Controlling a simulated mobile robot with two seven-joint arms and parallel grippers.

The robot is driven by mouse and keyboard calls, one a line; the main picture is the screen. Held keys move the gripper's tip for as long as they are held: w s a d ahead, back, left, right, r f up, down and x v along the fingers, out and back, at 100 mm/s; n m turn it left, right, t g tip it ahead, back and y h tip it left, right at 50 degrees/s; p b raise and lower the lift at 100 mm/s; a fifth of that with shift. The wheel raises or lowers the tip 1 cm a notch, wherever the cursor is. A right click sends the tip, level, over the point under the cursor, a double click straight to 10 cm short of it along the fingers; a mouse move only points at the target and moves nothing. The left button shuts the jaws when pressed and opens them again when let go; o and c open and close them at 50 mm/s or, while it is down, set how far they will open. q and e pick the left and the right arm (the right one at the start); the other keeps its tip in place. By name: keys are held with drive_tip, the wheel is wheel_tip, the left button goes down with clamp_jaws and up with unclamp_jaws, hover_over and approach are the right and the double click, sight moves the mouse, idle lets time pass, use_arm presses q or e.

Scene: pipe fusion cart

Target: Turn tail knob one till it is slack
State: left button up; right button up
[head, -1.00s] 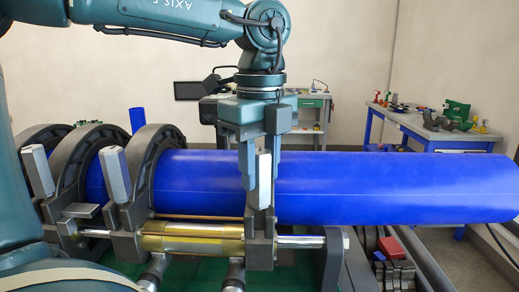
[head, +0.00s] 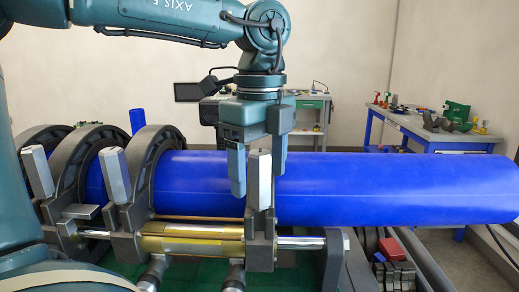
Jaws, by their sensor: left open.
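The pipe cart holds a long blue pipe (head: 390,190) in its dark clamps. A pale grey upright block-shaped knob (head: 259,180) stands on the rightmost clamp, in front of the pipe. Two similar knobs stand at the left clamps, one in the middle (head: 114,175) and one at far left (head: 38,172). No label shows which is tail knob one. My left gripper (head: 258,180) points down over the rightmost knob. Its fingers are open, one on each side of the knob, with a visible gap at the left finger. My right gripper is not in view.
A brass cylinder with a steel rod (head: 190,240) runs along the cart's front. Dark blocks and a red piece (head: 388,248) lie at lower right. A blue-legged bench (head: 440,138) with tools stands at back right, and another workbench (head: 310,105) behind the gripper.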

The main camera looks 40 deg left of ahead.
use_arm(q)
drive_tip(key=o, duration=0.6)
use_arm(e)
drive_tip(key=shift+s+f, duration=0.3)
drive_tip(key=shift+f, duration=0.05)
use_arm(q)
wheel_tip(320, 180, up, 6)
drive_tip(key=p, duration=0.4)
drive_tip(key=shift+f+p, duration=0.15)
drive_tip(key=shift+p, duration=0.25)
drive_tip(key=shift+r, duration=0.25)
drive_tip(key=shift+f, duration=0.1)
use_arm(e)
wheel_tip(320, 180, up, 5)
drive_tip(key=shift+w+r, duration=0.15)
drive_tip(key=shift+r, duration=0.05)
